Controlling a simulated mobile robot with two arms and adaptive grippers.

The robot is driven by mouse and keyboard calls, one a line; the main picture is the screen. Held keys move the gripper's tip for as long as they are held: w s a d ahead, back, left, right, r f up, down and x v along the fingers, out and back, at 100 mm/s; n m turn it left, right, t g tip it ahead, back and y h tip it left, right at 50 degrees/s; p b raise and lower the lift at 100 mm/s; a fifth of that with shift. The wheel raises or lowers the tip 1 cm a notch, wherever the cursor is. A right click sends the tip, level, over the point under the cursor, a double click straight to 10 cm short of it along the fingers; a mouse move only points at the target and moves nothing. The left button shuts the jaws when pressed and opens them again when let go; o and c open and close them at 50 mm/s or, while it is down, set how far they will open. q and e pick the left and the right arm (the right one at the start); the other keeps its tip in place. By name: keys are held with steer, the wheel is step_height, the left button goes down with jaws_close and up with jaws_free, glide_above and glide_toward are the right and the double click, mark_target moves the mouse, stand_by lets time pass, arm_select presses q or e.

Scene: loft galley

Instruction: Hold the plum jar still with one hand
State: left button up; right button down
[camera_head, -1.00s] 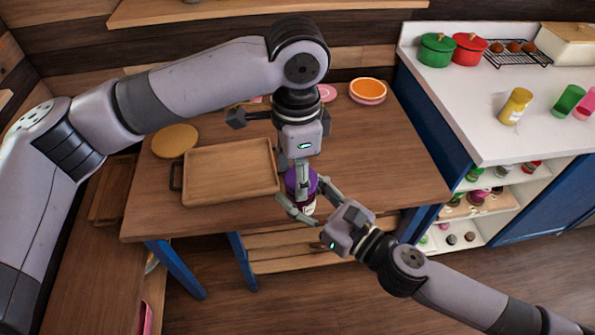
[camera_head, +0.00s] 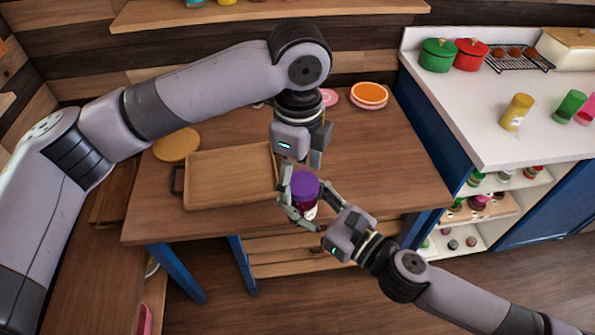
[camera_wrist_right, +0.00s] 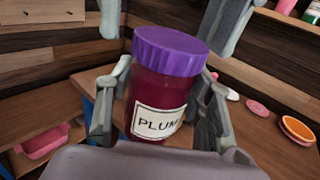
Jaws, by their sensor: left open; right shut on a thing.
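My right gripper (camera_head: 310,204) is shut around the jar's body, with a finger on each side. My left gripper (camera_head: 301,168) points down just above the lid, open, its fingers apart. In the right wrist view its fingers (camera_wrist_right: 170,18) show at the top, to either side of the lid. Whether they touch the lid is unclear.
A wooden tray (camera_head: 230,151) lies left of the jar, beside a round yellow board (camera_head: 177,144). Orange and pink bowls (camera_head: 368,93) stand at the back. The table's right part (camera_head: 400,160) is clear. A white counter (camera_head: 480,120) with pots stands to the right.

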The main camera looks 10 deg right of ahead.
arm_select(q)
steer(key=shift+r, duration=2.25)
steer(key=shift+c, duration=0.3)
steer(key=n, duration=0.2)
steer(key=r+n, duration=0.1)
steer(key=n, duration=0.3)
steer(key=shift+s+d+r, duration=0.15)
steer(key=shift+d+r, duration=0.15)
steer(key=shift+r, duration=0.1)
steer(key=n, duration=0.2)
steer(key=r+n, duration=0.1)
steer(key=n, duration=0.2)
steer(key=shift+s+d+r, duration=0.15)
steer(key=shift+r, duration=0.05)
steer(key=shift+f, duration=0.1)
steer(key=shift+f, duration=3.95)
